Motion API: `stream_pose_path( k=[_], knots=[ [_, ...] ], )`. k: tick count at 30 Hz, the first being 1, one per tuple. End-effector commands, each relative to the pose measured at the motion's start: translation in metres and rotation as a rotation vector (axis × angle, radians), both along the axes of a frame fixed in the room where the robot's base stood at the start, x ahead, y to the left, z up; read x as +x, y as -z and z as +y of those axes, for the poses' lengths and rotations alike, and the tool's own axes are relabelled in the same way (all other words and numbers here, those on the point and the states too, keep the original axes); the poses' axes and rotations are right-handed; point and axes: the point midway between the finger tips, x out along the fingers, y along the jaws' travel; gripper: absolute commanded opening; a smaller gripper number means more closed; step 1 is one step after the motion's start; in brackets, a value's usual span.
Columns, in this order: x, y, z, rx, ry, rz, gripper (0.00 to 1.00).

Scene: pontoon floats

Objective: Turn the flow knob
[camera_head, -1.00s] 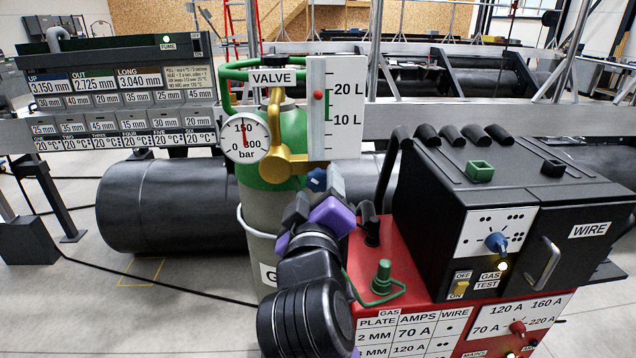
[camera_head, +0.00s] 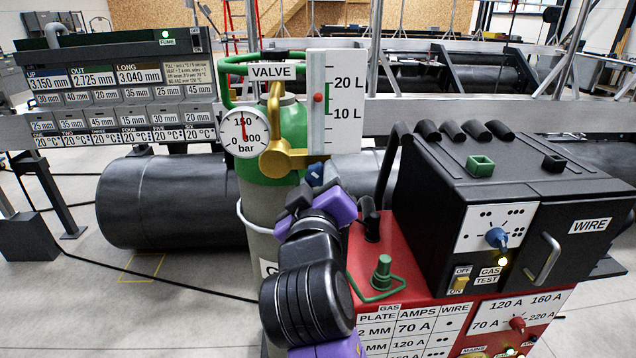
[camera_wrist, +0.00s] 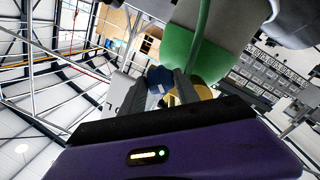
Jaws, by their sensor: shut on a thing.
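The flow knob is a small blue knob (camera_head: 315,175) under the flow gauge, at the brass regulator (camera_head: 287,158) on the green-topped gas cylinder. In the wrist view the blue knob (camera_wrist: 158,78) sits between the two grey fingers of my gripper (camera_wrist: 160,92), which are shut on it. In the head view my gripper (camera_head: 312,190) reaches up to it from below, and my wrist hides part of the contact. The white flow gauge (camera_head: 334,100) has marks at 10 L and 20 L; its red ball stands between them, in a green band. The round pressure gauge (camera_head: 243,137) reads in bar.
The red and black welding machine (camera_head: 480,200) stands close at the right, with a gas test switch, dials and a wire door. A green valve handwheel (camera_head: 232,66) is above the regulator. A dark pontoon float (camera_head: 165,200) lies behind, at the left.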

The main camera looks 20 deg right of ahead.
Motion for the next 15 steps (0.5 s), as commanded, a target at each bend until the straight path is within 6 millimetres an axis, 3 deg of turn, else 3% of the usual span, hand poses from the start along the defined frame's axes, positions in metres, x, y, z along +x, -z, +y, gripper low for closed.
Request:
stream_pose_path(
  k=[6,15],
  knots=[
    [-0.0002,0.0002,0.0,0.202,0.0,-0.069,0.0],
    [-0.0004,-0.0007,-0.0003,0.243,0.001,-0.08,0.0]
  ],
)
